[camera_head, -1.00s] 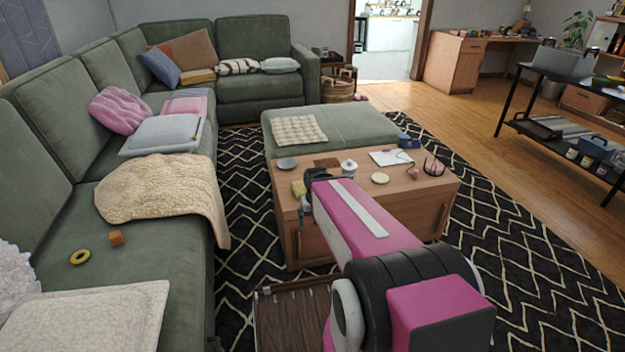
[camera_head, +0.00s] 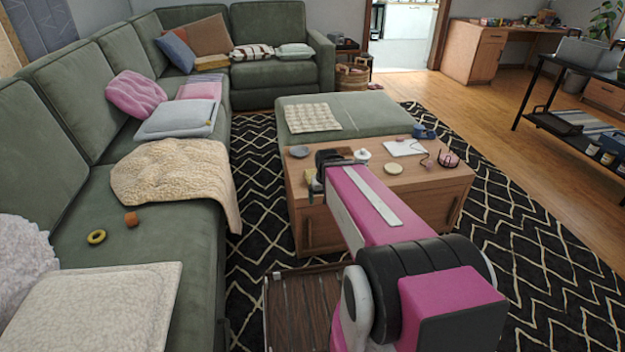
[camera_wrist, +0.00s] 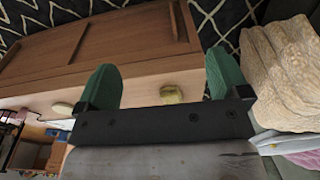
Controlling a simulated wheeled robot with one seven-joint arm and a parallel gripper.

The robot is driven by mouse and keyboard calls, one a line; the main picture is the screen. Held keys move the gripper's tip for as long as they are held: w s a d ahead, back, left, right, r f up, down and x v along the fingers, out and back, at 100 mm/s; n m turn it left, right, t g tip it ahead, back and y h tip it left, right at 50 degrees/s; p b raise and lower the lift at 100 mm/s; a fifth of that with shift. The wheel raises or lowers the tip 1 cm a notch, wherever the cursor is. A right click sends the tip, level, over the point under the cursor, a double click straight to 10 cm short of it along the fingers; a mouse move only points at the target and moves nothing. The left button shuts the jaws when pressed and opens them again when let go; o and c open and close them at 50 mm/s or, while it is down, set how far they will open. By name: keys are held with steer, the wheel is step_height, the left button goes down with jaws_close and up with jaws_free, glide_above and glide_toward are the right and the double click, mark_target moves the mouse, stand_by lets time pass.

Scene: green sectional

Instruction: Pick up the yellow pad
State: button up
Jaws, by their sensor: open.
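The yellow pad (camera_head: 308,175) is a small pale-yellow piece near the left edge of the wooden coffee table (camera_head: 432,182). In the head view my gripper (camera_head: 317,188) is close beside it and partly covers it. In the wrist view the yellow pad (camera_wrist: 171,94) lies on the tabletop, seen between the two green fingers of my gripper (camera_wrist: 163,75) and beyond the gripper's dark body. The fingers are wide apart with nothing held. I cannot tell the height of the fingers above the table.
The tabletop also bears a grey dish (camera_head: 299,151), a white lidded pot (camera_head: 362,155), a round tan disc (camera_head: 394,168), paper (camera_head: 404,148) and glasses (camera_head: 448,158). The green sectional (camera_head: 150,243) with a cream blanket (camera_head: 175,175) stands left. Patterned rug (camera_head: 530,235) lies right.

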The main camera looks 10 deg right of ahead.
steer(key=w+t, duration=0.1)
steer(key=w, duration=0.6)
steer(key=w+t, duration=0.1)
steer(key=w, duration=0.7)
steer(key=w+d+n+t, duration=0.1)
steer(key=w, duration=0.7)
steer(key=shift+w+f, duration=0.25)
steer(key=shift+f, duration=0.05)
steer(key=x, duration=0.5)
steer(key=shift+w+a+f, duration=0.1)
steer(key=shift+w+f, duration=0.1)
steer(key=shift+a+x, duration=0.15)
steer(key=shift+x, duration=1.15)
steer(key=shift+a+x, duration=0.1)
steer(key=shift+x, duration=1.2)
steer(key=shift+s+f, duration=0.1)
steer(key=shift+s, duration=0.05)
steer(key=c, duration=1)
